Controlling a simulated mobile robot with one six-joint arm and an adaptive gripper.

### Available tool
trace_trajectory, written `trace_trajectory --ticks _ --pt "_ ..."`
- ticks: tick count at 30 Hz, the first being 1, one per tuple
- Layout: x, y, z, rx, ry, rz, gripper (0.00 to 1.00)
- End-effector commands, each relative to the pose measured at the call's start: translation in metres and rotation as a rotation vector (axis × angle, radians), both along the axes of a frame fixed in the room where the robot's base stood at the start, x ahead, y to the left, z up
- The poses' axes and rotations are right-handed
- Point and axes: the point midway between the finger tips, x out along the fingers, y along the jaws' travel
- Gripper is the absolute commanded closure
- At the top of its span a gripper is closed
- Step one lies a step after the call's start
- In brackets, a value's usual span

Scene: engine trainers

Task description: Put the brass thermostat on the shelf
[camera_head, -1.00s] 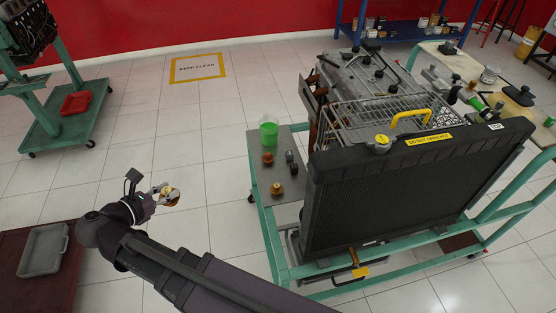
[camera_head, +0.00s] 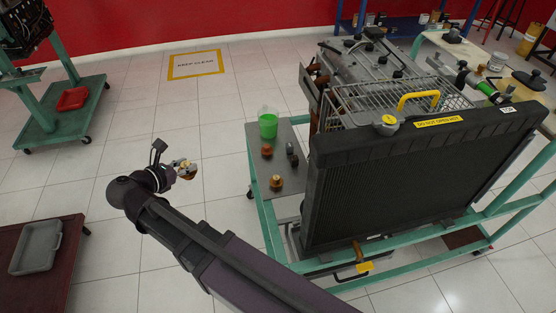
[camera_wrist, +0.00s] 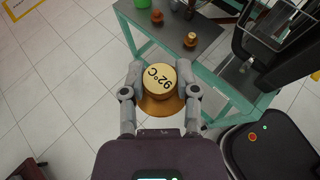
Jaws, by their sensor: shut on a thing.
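The brass thermostat (camera_wrist: 158,82) is in my gripper (camera_wrist: 159,70). Its pale round top reads 92°C and it has a wider orange-brown flange below. Both fingers press on its sides. In the head view my gripper (camera_head: 183,168) holds the small thermostat (camera_head: 188,172) above open floor, left of the grey shelf (camera_head: 288,205) and apart from it. The shelf is a flat plate on the left side of the green engine stand. It also shows at the top of the wrist view (camera_wrist: 160,40).
On the shelf stand a green-filled container (camera_head: 268,126), a copper-brown piece (camera_head: 267,150), a brass-topped piece (camera_head: 276,182) and dark grey pieces (camera_head: 291,155). The shelf's front left is bare. The black radiator (camera_head: 400,185) rises close on its right.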

Motion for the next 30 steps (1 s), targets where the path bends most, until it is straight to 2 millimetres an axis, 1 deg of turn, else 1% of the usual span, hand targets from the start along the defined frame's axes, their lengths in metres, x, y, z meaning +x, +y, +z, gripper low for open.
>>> trace_trajectory --ticks 1,8,12,17,23,30 --pt "0.016 -0.006 -0.018 0.002 0.001 -0.006 1.0" --pt "0.075 -0.031 -0.056 0.004 0.006 -0.006 1.0" --pt "0.11 -0.051 -0.079 0.005 0.006 -0.006 1.0" --pt "0.149 -0.076 -0.104 0.006 0.005 -0.007 1.0" --pt "0.197 -0.112 -0.136 0.005 0.0 -0.007 1.0" --pt "0.248 -0.161 -0.172 0.002 -0.007 -0.01 1.0"
